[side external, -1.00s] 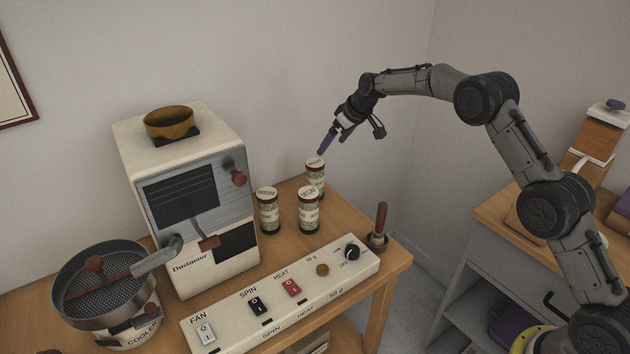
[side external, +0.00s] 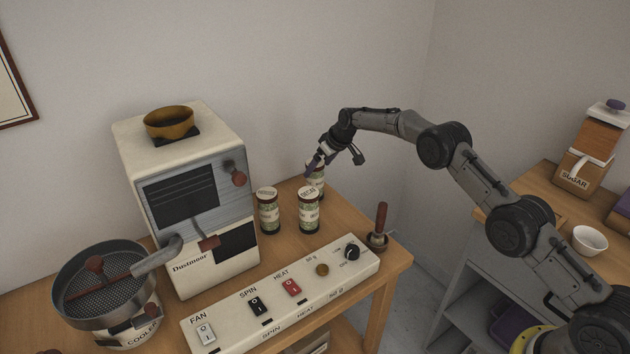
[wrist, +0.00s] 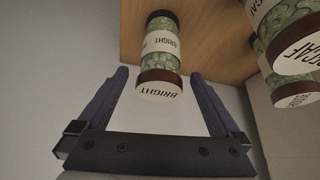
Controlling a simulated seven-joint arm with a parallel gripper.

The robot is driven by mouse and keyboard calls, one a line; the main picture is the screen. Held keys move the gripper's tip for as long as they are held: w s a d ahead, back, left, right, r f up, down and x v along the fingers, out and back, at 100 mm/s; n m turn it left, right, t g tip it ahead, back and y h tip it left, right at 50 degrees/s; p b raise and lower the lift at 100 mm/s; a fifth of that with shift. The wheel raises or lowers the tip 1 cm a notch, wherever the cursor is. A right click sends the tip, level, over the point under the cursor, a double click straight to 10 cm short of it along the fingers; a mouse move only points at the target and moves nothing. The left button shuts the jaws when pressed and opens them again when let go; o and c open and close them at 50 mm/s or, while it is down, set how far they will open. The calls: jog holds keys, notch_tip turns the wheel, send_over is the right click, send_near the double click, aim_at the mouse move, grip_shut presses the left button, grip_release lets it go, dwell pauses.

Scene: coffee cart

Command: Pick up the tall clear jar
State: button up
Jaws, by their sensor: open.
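Three clear jars of green beans with dark lids and pale labels stand upright on the wooden table. The rear jar (side external: 319,187), marked BRIGHT in the wrist view (wrist: 160,61), is partly hidden by my gripper (side external: 316,167) in the side view. The DECAF jar (side external: 308,211) is in front of it, and the third jar (side external: 268,212) stands to the left. My gripper is open and empty, its purple fingers tilted down near the rear jar's top. In the wrist view, that jar's lid shows between the fingertips (wrist: 160,75).
The cream roaster (side external: 190,200) stands left of the jars. The DECAF jar (wrist: 282,20) and the third jar (wrist: 292,87) crowd the wrist view's right side. The wall is behind.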

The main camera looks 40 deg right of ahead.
jog(key=shift+x, duration=1.1)
grip_shut()
jog(key=shift+r, duration=0.15)
